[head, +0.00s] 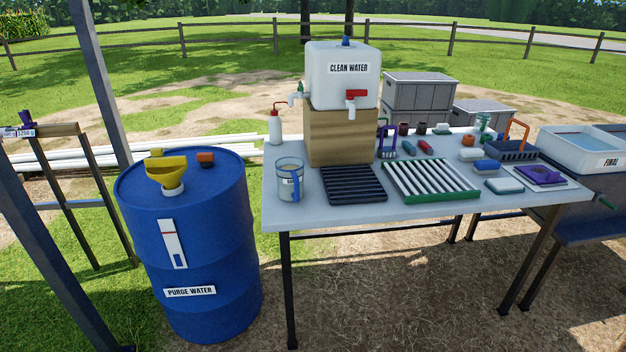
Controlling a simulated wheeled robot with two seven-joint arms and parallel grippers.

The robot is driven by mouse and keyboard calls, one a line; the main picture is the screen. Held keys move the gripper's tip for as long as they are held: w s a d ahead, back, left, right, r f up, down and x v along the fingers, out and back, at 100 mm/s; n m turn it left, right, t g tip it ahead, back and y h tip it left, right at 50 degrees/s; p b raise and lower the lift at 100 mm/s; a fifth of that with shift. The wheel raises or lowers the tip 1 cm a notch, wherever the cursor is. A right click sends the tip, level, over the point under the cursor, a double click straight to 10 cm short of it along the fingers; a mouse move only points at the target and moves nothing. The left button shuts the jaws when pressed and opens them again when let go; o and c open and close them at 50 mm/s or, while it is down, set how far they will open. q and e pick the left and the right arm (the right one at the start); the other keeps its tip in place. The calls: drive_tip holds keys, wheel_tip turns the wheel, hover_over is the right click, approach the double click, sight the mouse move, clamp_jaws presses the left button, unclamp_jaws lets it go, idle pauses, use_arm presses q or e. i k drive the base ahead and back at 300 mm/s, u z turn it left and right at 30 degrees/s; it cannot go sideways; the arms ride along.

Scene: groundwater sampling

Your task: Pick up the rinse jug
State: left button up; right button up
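A clear jug with a blue handle (290,180), which looks like the rinse jug, stands upright at the front left corner of the table (410,209). Its handle faces the front, and a pale label shows on its side. The jug stands apart from the black rack to its right. Neither of my grippers is in view, and nothing touches the jug.
A blue purge water drum (205,260) with a yellow funnel (165,168) stands left of the table. A clean water tank (343,85) sits on a wooden block (340,137) behind the jug. A black rack (353,186) and a green-framed rack (430,181) lie to the right.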

sight(290, 171)
drive_tip(key=z, duration=0.35)
drive_tip(key=i, duration=0.8)
drive_tip(key=u, duration=0.55)
drive_tip(key=i, duration=0.6)
drive_tip(key=u, duration=0.5)
